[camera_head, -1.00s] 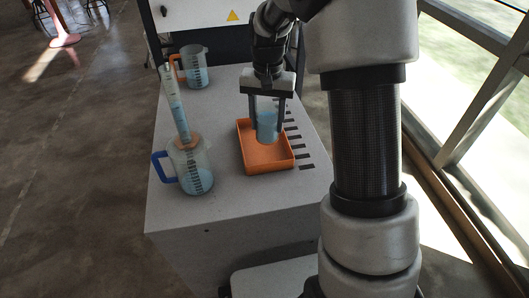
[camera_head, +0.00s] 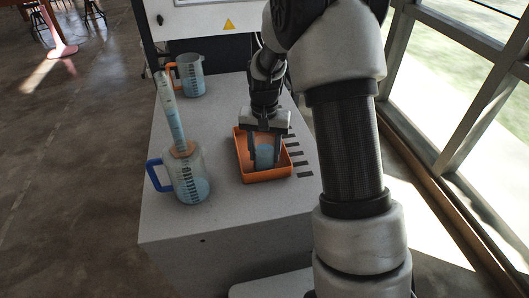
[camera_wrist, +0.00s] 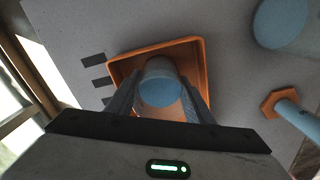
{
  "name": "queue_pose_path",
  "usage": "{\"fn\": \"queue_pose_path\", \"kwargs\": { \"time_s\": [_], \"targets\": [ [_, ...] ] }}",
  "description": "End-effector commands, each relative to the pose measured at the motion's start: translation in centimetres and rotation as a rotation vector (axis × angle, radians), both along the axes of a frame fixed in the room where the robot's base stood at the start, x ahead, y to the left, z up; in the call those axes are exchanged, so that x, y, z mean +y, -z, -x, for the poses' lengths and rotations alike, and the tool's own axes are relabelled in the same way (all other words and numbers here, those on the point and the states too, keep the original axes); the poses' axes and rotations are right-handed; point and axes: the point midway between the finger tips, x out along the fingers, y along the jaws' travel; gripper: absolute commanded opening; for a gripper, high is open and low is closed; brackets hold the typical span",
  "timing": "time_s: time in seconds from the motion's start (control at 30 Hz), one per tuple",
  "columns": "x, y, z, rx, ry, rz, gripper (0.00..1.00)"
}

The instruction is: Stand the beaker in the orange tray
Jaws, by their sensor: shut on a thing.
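The beaker (camera_head: 264,153) is clear and holds blue liquid. It is upright between the fingers of my gripper (camera_head: 265,158), which is shut on it. The orange tray (camera_head: 262,178) lies on the grey bench top, and the beaker is inside the tray's outline, low down. I cannot tell whether its base touches the tray floor. In the wrist view the beaker (camera_wrist: 161,84) is between the two fingers (camera_wrist: 160,98), with the tray rim (camera_wrist: 204,62) around it. Part of the beaker is hidden by the fingers.
Left of the tray stand a blue-handled jug (camera_head: 190,180) and a graduated cylinder (camera_head: 174,120) with an orange foot. An orange-handled jug (camera_head: 190,76) stands at the back left. Dark stripes (camera_head: 300,164) mark the bench right of the tray. The bench's front is clear.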

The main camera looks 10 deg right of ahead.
Motion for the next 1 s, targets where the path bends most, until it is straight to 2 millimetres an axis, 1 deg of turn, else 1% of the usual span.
{"fn": "queue_pose_path", "kwargs": {
  "time_s": [0.03, 0.13, 0.4, 0.53, 0.67, 0.9, 1.0],
  "targets": [
    [0.0, 0.2, 0.0, 0.001, 0.000, 0.000, 0.49],
    [0.0, 0.1, 0.0, 0.001, 0.000, 0.000, 0.66],
    [0.0, 0.1, 0.0, 0.001, 0.000, 0.000, 0.66],
    [0.0, -0.7, 0.0, -0.001, 0.000, -0.001, 0.66],
    [0.0, -2.9, -0.1, -0.003, 0.000, 0.000, 0.66],
    [0.0, -8.2, -0.1, -0.004, -0.001, 0.000, 0.66],
    [0.0, -9.9, -0.1, -0.003, -0.001, 0.000, 0.66]
  ]
}}
